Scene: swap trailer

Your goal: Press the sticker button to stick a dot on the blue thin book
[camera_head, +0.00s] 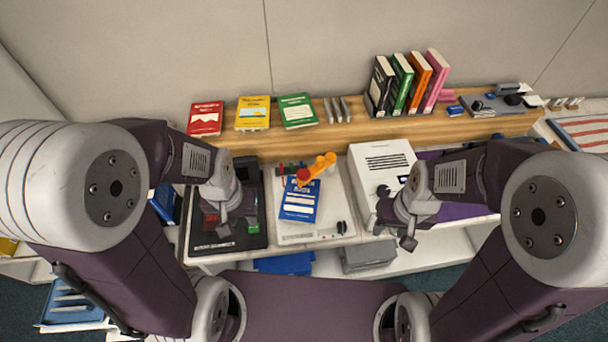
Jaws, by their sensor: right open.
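The blue thin book (299,204) lies on a light board in the middle of the bench, its cover facing up. An orange and yellow device with a red button (303,175) stands at the book's top edge and covers part of it. My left gripper (236,226) is left of the book, over a black tray; I cannot tell whether its jaws are open or shut. My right gripper (393,236) is open, apart from the book on its right, in front of a white machine. Neither gripper touches the book or the button.
The black tray (253,241) and the white machine (366,160) flank the board. Red (206,119), yellow (253,113) and green (297,111) books lie on the wooden shelf (346,135). Several books stand upright at its right. Space directly in front of the blue book is open.

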